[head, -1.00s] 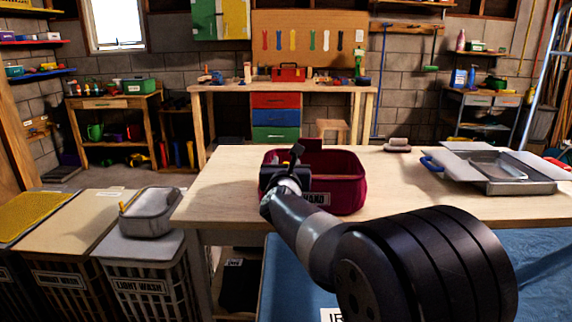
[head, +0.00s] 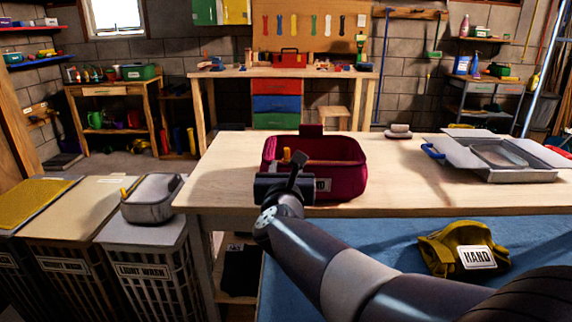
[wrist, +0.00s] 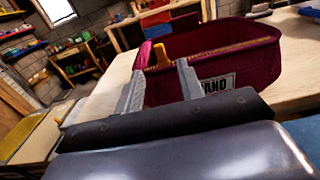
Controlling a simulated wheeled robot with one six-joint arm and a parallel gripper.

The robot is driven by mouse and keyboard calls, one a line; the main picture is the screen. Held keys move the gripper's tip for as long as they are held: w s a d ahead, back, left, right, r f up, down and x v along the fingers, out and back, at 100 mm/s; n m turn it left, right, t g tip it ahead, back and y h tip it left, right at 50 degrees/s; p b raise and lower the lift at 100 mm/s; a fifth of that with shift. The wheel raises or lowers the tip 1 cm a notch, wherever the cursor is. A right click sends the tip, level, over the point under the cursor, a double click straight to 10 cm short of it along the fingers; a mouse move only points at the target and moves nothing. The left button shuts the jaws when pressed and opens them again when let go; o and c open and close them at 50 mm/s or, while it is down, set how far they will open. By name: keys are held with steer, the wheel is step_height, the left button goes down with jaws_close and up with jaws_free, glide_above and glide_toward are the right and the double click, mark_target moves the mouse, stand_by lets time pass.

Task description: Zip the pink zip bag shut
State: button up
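The pink zip bag (head: 345,184) stands on the wooden table with its top open and a white label on its front. It also shows in the wrist view (wrist: 255,62). Its yellow zip pull (wrist: 161,55) stands up at the left front corner of the rim and shows in the head view (head: 287,155). My gripper (wrist: 160,76) is open and empty, just in front of that corner. In the wrist view the pull appears between the two fingers, beyond their tips, apart from them. In the head view my gripper hides part of the bag's front left.
A grey zip bag (head: 152,203) with a yellow pull sits on the light wash hamper (head: 150,250) at left.

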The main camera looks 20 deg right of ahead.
mark_target(287, 150)
steer(key=p+x, duration=0.1)
steer(key=x, duration=0.2)
steer(key=p+x, duration=0.2)
steer(key=x, duration=0.1)
steer(key=p+x, duration=0.2)
steer(key=x, duration=0.1)
steer(key=shift+r, duration=0.35)
stand_by(0.5)
steer(key=shift+c, duration=0.3)
jaws_close()
stand_by(0.3)
